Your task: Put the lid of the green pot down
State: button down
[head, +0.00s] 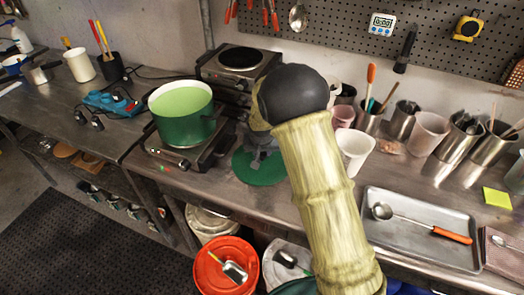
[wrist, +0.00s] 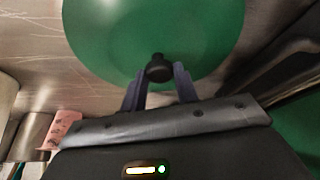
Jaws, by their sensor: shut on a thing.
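The green pot (head: 188,130) stands open on the front hot plate (head: 190,158), with pale green liquid inside. Its green lid (head: 260,172) is at the steel bench to the right of the pot, seen partly under my gripper (head: 258,150). In the wrist view the round green lid (wrist: 150,30) fills the upper middle. My gripper (wrist: 158,85) is shut on the lid's black knob (wrist: 159,69). Whether the lid touches the bench or hangs just above it, I cannot tell. My arm hides the bench to the right of the lid.
A second hot plate (head: 240,62) stands behind the pot. White cups (head: 355,148) and steel canisters stand to the right of my arm. A metal tray (head: 420,245) with a ladle lies at the front right. A red bucket (head: 226,262) stands below the bench edge.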

jog(key=c, duration=1.1)
grip_release()
jog(key=shift+o, duration=0.2)
jog(key=b+v, duration=0.1)
jog(key=v, duration=1.1)
jog(key=shift+r, duration=0.1)
